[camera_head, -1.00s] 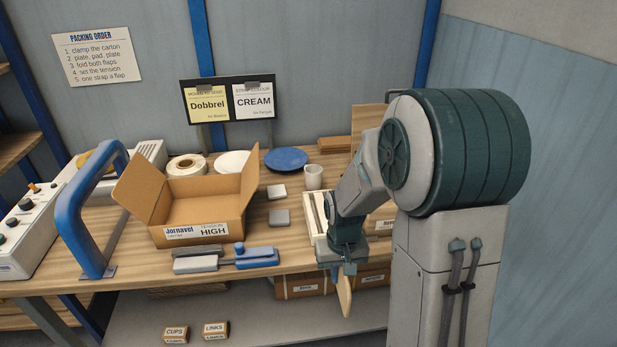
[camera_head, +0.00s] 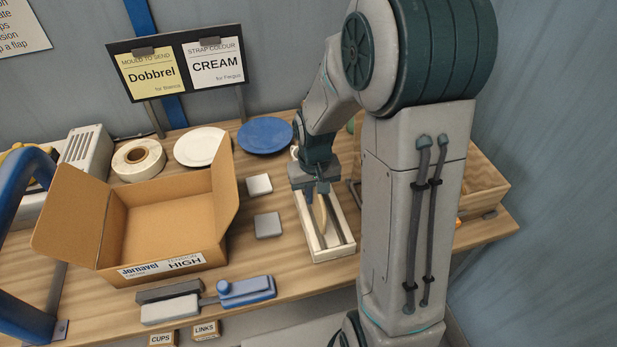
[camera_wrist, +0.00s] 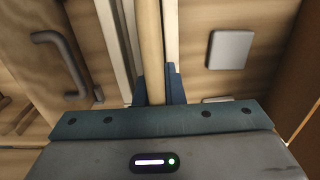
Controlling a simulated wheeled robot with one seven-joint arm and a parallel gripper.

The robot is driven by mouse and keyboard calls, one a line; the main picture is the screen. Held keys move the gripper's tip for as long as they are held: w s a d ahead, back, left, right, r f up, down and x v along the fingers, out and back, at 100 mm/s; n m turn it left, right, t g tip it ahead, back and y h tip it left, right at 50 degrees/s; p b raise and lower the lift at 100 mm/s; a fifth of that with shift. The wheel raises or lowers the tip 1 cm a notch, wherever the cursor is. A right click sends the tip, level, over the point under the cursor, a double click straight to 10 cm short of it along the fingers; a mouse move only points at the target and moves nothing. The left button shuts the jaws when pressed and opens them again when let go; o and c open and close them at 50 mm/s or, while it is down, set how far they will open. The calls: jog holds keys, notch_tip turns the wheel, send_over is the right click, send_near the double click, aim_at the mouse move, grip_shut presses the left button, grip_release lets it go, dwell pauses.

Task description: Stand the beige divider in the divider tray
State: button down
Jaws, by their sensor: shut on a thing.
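My gripper (camera_head: 322,192) is shut on the beige divider (camera_head: 326,213), which hangs down from the fingers on edge. In the wrist view the divider (camera_wrist: 151,45) runs away from between my fingertips (camera_wrist: 158,88). The cream divider tray (camera_head: 331,254) lies on the bench under my gripper, with dark grooves or strips along its length. The divider is over or inside the tray, between its long walls; the wrist view shows the tray's pale rails (camera_wrist: 171,40) on both sides. I cannot tell whether its lower edge touches the tray floor.
A blue plate (camera_head: 265,136), white plate (camera_head: 195,146) and tape roll (camera_head: 138,160) are behind. A blue-handled tool (camera_head: 246,290) lies in front. A wooden box (camera_head: 480,185) stands right.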

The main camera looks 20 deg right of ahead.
aim_at(314, 211)
jog(key=shift+s+f, duration=0.1)
jog(key=shift+f, duration=0.2)
jog(key=shift+f+b, duration=2.2)
jog(key=shift+f, duration=0.6)
jog(key=shift+s, duration=0.1)
jog(key=shift+f, duration=0.1)
jog(key=c, duration=1.6)
grip_release()
jog(key=shift+s, duration=0.15)
